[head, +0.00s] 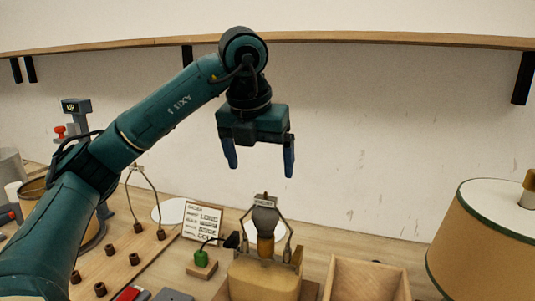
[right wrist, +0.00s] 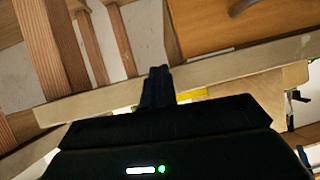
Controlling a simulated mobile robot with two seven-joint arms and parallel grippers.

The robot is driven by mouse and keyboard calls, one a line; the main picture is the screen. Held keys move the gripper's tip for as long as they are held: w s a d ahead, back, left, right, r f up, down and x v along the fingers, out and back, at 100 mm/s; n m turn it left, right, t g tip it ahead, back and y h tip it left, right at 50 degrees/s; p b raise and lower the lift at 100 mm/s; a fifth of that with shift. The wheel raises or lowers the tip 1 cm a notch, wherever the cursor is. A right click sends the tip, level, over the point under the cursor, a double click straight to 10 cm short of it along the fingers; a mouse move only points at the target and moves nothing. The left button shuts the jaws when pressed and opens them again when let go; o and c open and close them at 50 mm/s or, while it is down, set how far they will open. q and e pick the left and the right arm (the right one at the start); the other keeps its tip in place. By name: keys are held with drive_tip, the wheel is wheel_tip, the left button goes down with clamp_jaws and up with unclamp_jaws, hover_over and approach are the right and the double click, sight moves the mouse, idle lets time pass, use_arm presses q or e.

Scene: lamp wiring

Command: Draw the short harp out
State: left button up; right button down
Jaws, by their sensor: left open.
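A thin wire harp (head: 151,192) stands upright with its legs in small brown sockets on the wooden board at the left. A second harp (head: 285,226) stands around the grey bulb (head: 265,219) on the lamp base (head: 262,279).
A card with writing (head: 202,221) stands behind a green part with a black plug (head: 201,257). An open wooden box (head: 365,284) is right of the lamp base. A large lampshade (head: 480,245) stands at the far right. A shelf (head: 350,37) runs along the wall.

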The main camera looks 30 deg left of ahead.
sight(265, 197)
use_arm(q)
drive_tip(key=x, duration=1.2)
drive_tip(key=shift+f+b, duration=0.3)
drive_tip(key=shift+c, duration=0.6)
drive_tip(key=c, duration=1.2)
drive_tip(key=o, duration=1.3)
drive_tip(key=shift+r, duration=0.2)
